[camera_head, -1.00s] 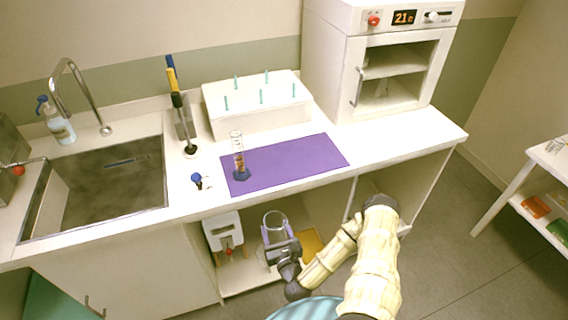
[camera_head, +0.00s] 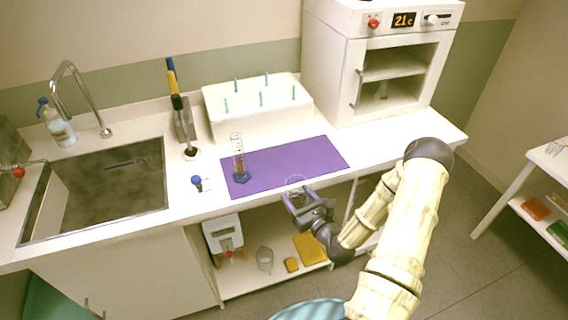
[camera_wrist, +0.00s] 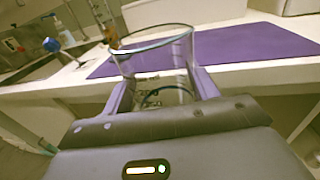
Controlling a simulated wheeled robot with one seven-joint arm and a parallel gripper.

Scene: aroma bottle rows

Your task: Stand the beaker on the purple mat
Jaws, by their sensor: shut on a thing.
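The beaker is clear glass with dark markings. It shows upright between the two purple fingers in the wrist view (camera_wrist: 158,70). My gripper (camera_head: 297,196) is shut on it, in front of the counter's front edge and near the purple mat's near edge. In the head view the beaker (camera_head: 296,184) is faint, with its rim by the mat. The purple mat (camera_head: 295,158) lies flat on the white counter; it also shows behind the beaker in the wrist view (camera_wrist: 240,43).
A measuring cylinder (camera_head: 238,160) with a blue base stands on the mat's left end. A blue-capped item (camera_head: 197,182) is left of the mat. A white peg rack (camera_head: 255,120) stands behind it. The mat's middle and right are clear. Another glass vessel (camera_head: 264,258) stands on the lower shelf.

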